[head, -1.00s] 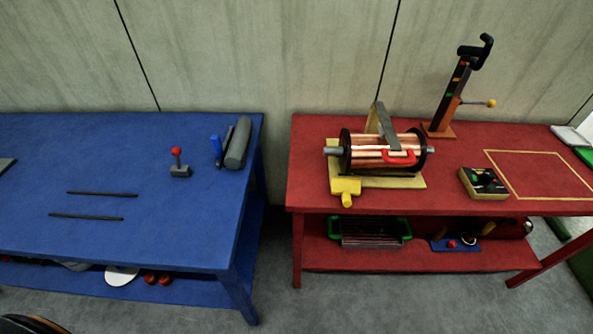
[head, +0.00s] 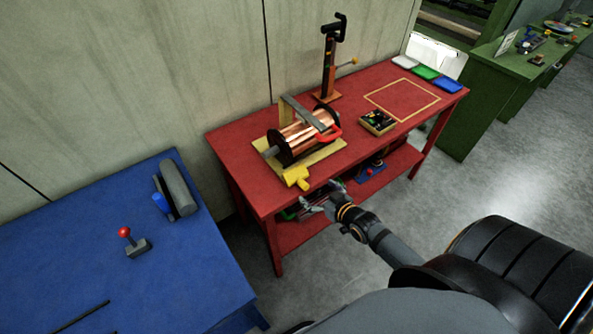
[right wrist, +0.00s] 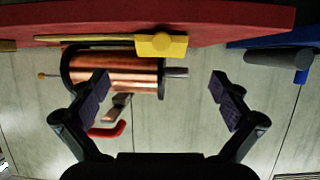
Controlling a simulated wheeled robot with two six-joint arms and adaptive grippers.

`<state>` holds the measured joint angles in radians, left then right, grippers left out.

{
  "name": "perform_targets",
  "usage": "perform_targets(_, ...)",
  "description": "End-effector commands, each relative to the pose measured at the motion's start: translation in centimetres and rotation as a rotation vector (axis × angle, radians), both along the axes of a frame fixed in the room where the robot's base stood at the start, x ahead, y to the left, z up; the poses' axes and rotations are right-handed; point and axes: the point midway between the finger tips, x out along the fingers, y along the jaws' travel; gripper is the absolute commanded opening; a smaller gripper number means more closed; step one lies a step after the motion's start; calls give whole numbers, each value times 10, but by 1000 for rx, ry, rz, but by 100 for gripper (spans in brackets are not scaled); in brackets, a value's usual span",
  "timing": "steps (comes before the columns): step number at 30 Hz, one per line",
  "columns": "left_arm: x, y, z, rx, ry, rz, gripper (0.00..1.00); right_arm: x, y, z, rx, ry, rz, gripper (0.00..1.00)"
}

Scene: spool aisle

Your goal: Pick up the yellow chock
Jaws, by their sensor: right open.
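The yellow chock (head: 297,177) sits at the front left corner of the pale wooden base under the copper spool (head: 305,134), on the red table. In the right wrist view the chock (right wrist: 160,45) shows at upper middle, beyond the fingertips, with the red table edge above it. My right gripper (head: 318,203) is open and empty, in front of the red table's front edge, a little right of and nearer than the chock. In the right wrist view its two fingers (right wrist: 163,94) stand wide apart, with nothing between them in contact. My left gripper is not in view.
The red table (head: 235,150) also holds a red-handled part (head: 328,134), a dark upright stand (head: 329,70) and a small box (head: 377,122). Its lower shelf carries items. A blue table (head: 190,275) stands left across a gap. Grey floor (head: 440,185) is clear at right.

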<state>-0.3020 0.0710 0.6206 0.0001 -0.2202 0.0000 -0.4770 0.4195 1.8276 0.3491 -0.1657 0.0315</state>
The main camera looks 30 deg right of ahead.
Motion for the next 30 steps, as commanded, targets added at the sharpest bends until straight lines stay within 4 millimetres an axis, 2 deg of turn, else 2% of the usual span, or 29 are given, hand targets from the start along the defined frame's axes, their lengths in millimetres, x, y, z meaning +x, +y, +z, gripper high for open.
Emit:
perform_targets(3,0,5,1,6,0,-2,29,2,3,9,6,-14,8,100)
perform_targets(5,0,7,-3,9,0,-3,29,5,4,6,7,-15,7,100)
perform_targets(10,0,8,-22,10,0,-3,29,32,6,-8,8,-17,5,100)
perform_targets(14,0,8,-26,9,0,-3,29,47,8,-13,7,-15,4,100)
perform_targets(20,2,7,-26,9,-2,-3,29,54,8,-14,5,-14,6,100)
perform_targets(27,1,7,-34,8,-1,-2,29,89,11,-31,6,-15,5,100)
perform_targets(30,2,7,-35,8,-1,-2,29,97,12,-34,6,-14,6,100)
